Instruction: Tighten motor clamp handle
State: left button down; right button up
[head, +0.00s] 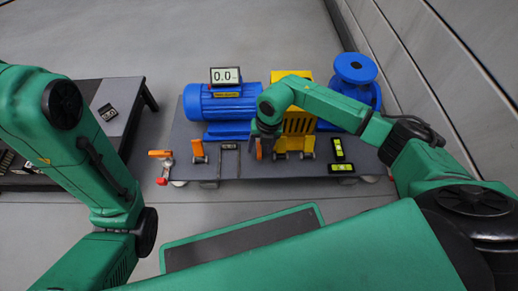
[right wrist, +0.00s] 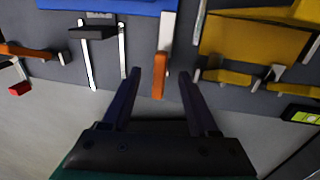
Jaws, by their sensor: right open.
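The blue motor (head: 222,108) sits on the grey skid plate (head: 225,172). Orange-tipped clamp handles stand along its front side: one (head: 198,148) by the motor's left front, another (head: 259,151) just below my right gripper (head: 266,133). In the right wrist view, that orange handle (right wrist: 159,88) with its pale lever points toward me, between the fingertips of my open right gripper (right wrist: 159,76). The fingers stand apart on either side; I see no grip on it. My left arm enters from the left, but its gripper is out of sight.
A yellow guard (head: 299,122) and a blue pump (head: 356,75) stand to the motor's right. A display (head: 225,75) reading 0.0 is on the motor. Green levels (head: 338,149) lie right. A dark table (head: 125,110) is left.

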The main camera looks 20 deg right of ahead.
jog(key=shift+c, duration=0.3)
grip_shut()
jog(key=shift+r+m+p, duration=0.25)
jog(key=shift+m+p, duration=0.55)
jog(key=shift+p, duration=0.35)
jog(key=shift+m+p, duration=0.35)
jog(key=shift+m, duration=0.05)
jog(key=shift+f, duration=0.2)
jog(key=shift+f+m, duration=0.1)
jog(key=shift+m, duration=0.2)
